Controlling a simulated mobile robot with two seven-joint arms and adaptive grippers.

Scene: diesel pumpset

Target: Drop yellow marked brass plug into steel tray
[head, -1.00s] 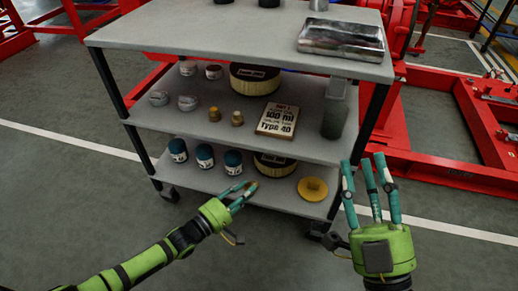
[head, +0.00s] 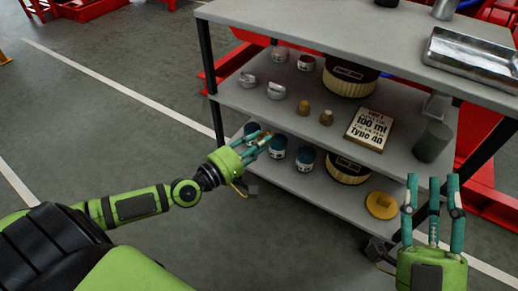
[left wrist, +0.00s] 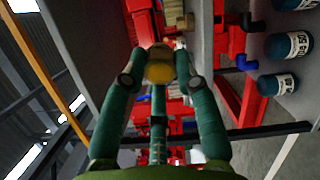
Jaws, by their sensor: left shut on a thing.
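My left gripper (head: 262,140) is shut on a small brass plug, which shows between the fingertips in the left wrist view (left wrist: 160,66). The plug's top looks yellowish. In the head view the gripper is in front of the cart, over the left jars of the lowest shelf, and the fingers mostly hide the plug. The steel tray (head: 470,57) lies on the cart's top at the right, apart from the gripper. Two other brass plugs (head: 303,107) (head: 326,117) stand on the middle shelf. My right gripper (head: 434,190) is open and empty, fingers up, at the lower right.
The cart's top (head: 330,22) overhangs the shelves. The middle shelf (head: 240,97) holds cans, a round filter (head: 350,80) and a labelled box (head: 368,130). Blue-capped jars (head: 305,155) and a yellow disc (head: 381,205) are on the lowest shelf.

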